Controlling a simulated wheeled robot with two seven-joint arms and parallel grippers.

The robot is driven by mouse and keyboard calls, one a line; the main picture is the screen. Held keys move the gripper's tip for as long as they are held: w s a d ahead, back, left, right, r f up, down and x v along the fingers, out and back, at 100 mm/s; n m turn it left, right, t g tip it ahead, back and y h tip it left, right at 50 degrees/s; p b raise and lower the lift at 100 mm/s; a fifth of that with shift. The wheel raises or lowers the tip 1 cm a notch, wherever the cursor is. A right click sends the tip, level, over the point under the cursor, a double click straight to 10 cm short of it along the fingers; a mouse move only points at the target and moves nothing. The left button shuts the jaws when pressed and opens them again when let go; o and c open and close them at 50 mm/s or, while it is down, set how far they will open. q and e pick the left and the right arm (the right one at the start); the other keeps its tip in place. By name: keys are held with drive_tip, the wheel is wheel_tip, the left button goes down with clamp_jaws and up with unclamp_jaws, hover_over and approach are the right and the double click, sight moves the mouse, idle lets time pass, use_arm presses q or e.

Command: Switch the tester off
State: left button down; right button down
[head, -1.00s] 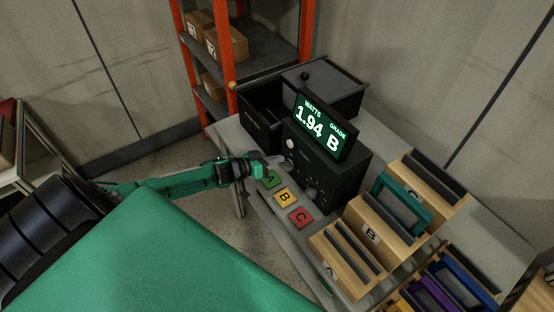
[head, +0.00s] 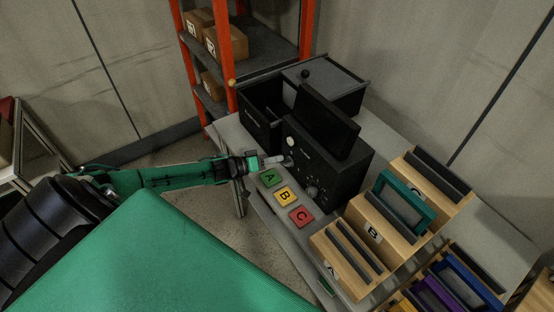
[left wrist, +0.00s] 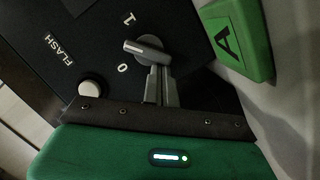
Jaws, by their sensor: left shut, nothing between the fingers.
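The tester (head: 335,175) is a black box on the grey bench, and its tilted display (head: 327,122) is dark. In the left wrist view its grey rotary switch (left wrist: 150,50) has a pale pointer lying between the marks 1 and 0. A white button labelled FLASH (left wrist: 91,89) sits beside it. My left gripper (head: 284,161) is shut and empty, its fingertips at the tester's front face. In the left wrist view the fingers (left wrist: 157,80) reach the switch's edge; I cannot tell whether they touch it. My right gripper is not in view.
Green A (head: 270,178), yellow B (head: 285,196) and red C (head: 301,216) blocks lie before the tester. Wooden racks (head: 372,232) with panels stand right. An open black bin (head: 262,127) is behind left, and an orange shelf (head: 232,60) stands at the back.

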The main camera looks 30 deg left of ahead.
use_arm(q)
drive_tip(key=shift+f+n+h+b, duration=0.45)
drive_tip(key=shift+n+b, duration=0.25)
drive_tip(key=shift+n, duration=0.4)
drive_tip(key=shift+f, duration=0.1)
drive_tip(key=shift+d+f+b, duration=0.1)
drive_tip(key=shift+f+b, duration=0.2)
drive_tip(key=shift+b, duration=0.25)
idle(1.1)
idle(0.6)
